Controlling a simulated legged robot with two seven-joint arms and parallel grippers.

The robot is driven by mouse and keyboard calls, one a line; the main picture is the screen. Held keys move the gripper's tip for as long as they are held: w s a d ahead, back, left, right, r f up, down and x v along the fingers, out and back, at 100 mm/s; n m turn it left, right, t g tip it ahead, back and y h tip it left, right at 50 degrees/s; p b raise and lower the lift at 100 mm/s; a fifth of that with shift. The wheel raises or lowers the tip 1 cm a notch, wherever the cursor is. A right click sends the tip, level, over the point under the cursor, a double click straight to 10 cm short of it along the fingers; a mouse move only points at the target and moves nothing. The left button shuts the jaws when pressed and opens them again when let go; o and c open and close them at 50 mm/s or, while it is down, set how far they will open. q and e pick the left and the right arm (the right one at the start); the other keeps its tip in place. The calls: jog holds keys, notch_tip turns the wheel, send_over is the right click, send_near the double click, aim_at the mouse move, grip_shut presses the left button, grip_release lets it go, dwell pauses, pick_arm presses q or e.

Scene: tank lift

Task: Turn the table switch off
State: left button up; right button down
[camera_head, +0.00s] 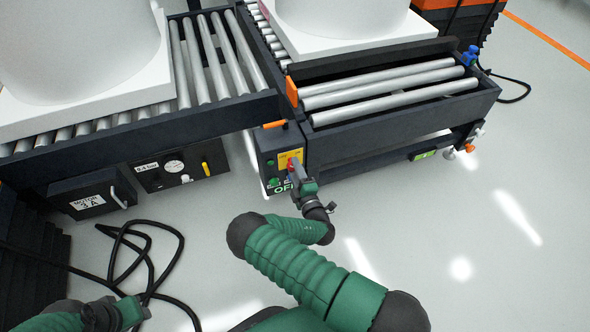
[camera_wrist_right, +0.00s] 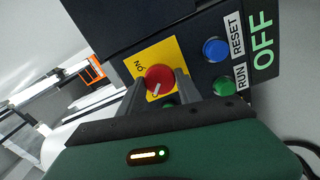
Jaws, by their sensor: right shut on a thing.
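The table switch is a red rotary knob (camera_wrist_right: 158,78) on a yellow plate (camera_wrist_right: 156,57) marked "ON", on a dark control box (camera_head: 268,150) at the conveyor table's corner. A white line on the knob points toward the lower left in the right wrist view. My right gripper (camera_head: 296,168) is at the box, its fingers (camera_wrist_right: 157,92) shut on the red knob from both sides. My left gripper (camera_head: 128,310) is at the lower left of the head view, away from the box; its fingers are not clear.
A blue button (camera_wrist_right: 215,49) labelled RESET and a green button (camera_wrist_right: 223,86) labelled RUN sit beside the knob, with green "OFF" lettering (camera_wrist_right: 262,46). Roller conveyors (camera_head: 390,85) carry white tank bases. Black cables (camera_head: 150,255) lie on the floor at left. Floor at right is clear.

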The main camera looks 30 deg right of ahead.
jog(key=shift+a+f, duration=0.15)
jog(key=shift+f, duration=0.05)
jog(key=c, duration=1.1)
grip_release()
jog(key=shift+o, duration=1.4)
jog(key=shift+r, duration=0.1)
jog(key=shift+s, duration=0.15)
jog(key=p+v, duration=0.6)
jog(key=v, duration=1)
jog(key=shift+s, duration=0.3)
